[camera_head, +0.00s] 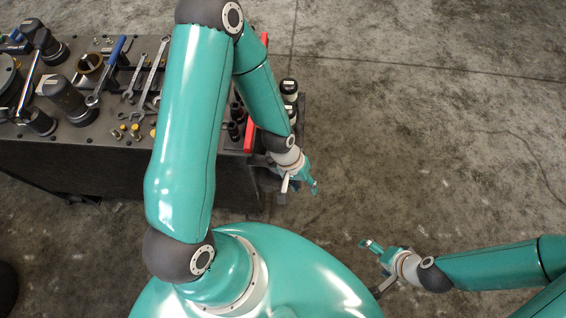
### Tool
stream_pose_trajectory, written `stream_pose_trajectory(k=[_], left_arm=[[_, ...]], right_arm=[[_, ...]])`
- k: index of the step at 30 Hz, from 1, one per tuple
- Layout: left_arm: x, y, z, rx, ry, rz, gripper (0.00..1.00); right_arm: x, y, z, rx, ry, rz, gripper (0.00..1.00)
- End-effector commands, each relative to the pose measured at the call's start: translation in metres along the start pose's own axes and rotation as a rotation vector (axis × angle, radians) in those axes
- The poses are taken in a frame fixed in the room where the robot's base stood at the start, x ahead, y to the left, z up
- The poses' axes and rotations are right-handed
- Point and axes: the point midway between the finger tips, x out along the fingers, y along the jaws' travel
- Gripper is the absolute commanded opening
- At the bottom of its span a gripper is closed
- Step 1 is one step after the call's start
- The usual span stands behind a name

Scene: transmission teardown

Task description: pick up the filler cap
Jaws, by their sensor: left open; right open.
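I cannot tell which of the small parts on the dark workbench (75,160) is the filler cap; my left arm hides part of the bench top. Several small brass-coloured pieces (135,130) lie near the bench's front edge, too small to identify. My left gripper (298,193) is open and empty, just right of the bench's right end, above the floor. My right gripper (371,267) is open and empty over the bare floor, lower right of the left one and well away from the bench.
Wrenches (133,82), a blue-handled tool (117,52), a dark cylindrical tool (66,97) and a brass ring part (90,66) crowd the bench. Black bottles (289,90) stand at its right end by a red strip (249,136). The concrete floor (430,130) at right is clear.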

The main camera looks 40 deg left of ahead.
Motion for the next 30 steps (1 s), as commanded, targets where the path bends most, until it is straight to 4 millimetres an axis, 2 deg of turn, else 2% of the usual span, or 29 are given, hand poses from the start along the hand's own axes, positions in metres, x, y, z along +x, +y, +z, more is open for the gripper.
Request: stream_pose_trajectory(k=[1, 5, 9, 12, 16, 20, 23, 30], left_arm=[[0.015, -0.005, -0.023, -0.027, 0.013, -0.008, 0.46], [0.004, -0.013, -0.065, -0.153, 0.021, -0.065, 0.46], [-0.028, -0.031, -0.099, -0.315, 0.065, -0.161, 0.46], [-0.055, -0.046, -0.111, -0.432, 0.109, -0.226, 0.46], [-0.084, -0.059, -0.116, -0.547, 0.155, -0.284, 0.46], [-0.093, -0.067, -0.117, -0.603, 0.174, -0.311, 0.46], [-0.085, -0.071, -0.117, -0.610, 0.175, -0.317, 0.46], [-0.037, -0.088, -0.120, -0.609, 0.170, -0.317, 0.46]], right_arm=[[0.033, 0.012, 0.000, 0.001, -0.001, 0.000, 1.00], [0.079, 0.029, 0.000, 0.001, -0.001, 0.000, 1.00], [0.120, 0.044, 0.000, 0.001, -0.001, 0.000, 1.00], [0.142, 0.051, 0.000, 0.001, -0.001, 0.000, 1.00], [0.157, 0.057, -0.001, 0.001, -0.001, 0.000, 1.00], [0.161, 0.058, -0.001, 0.000, -0.001, 0.000, 1.00], [0.161, 0.058, -0.001, 0.000, 0.000, 0.000, 1.00], [0.165, 0.060, -0.001, 0.000, 0.000, 0.000, 1.00]])
